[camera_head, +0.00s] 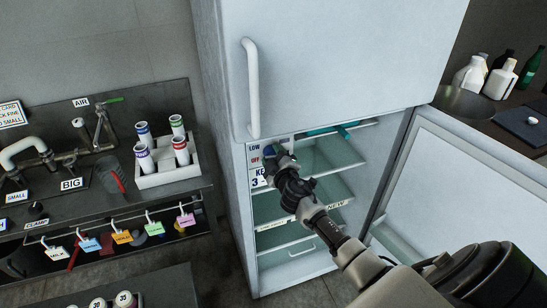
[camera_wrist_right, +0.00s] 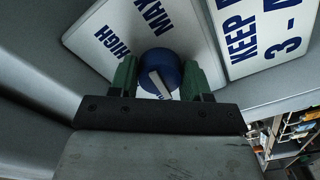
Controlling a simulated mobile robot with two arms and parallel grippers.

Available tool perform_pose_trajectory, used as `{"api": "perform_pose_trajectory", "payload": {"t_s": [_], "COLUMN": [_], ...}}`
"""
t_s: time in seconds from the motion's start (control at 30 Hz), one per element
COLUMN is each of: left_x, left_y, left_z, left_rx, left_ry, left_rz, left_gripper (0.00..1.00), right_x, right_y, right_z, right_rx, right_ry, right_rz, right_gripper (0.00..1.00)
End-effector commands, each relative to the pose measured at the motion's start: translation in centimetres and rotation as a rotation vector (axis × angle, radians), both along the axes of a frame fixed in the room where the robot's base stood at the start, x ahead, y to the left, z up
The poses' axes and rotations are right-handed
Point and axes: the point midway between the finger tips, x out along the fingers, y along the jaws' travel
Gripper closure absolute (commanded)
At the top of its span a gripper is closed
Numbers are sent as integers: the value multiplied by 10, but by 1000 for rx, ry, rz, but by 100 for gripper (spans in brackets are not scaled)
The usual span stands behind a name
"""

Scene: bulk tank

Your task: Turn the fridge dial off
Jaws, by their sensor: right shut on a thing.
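The fridge dial is a round blue knob (camera_wrist_right: 160,72) with a white pointer bar, on a white label plate (camera_wrist_right: 92,36). HIGH and MAX show on the plate in the wrist view; LOW and OFF show in the head view. The bar slants toward the bottom of the wrist view, between the fingers; which mark it points at I cannot tell. My right gripper (camera_wrist_right: 158,82) is shut on the dial, one green finger on each side. In the head view the right gripper (camera_head: 276,163) partly covers the dial and plate. My left gripper is out of view.
The fridge's lower door (camera_head: 460,190) stands open to the right, showing glass shelves (camera_head: 325,158). The upper door (camera_head: 330,60) is shut. Left is a bench with a white rack (camera_head: 163,178) of capped tubes and hanging coloured tags. Bottles (camera_head: 500,80) stand at the far right.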

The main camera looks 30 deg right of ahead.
Motion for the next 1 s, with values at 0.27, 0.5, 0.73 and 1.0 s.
{"api": "perform_pose_trajectory", "payload": {"t_s": [0.27,0.5,0.73,1.0], "left_x": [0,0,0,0], "left_y": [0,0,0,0], "left_z": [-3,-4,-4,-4], "left_rx": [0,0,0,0], "left_ry": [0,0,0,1], "left_rz": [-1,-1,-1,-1], "left_gripper": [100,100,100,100], "right_x": [0,0,0,0], "right_y": [0,0,0,0], "right_z": [0,1,1,1], "right_rx": [-254,-442,-568,-636], "right_ry": [60,106,137,154], "right_rz": [1,0,0,0], "right_gripper": [76,76,76,76]}}
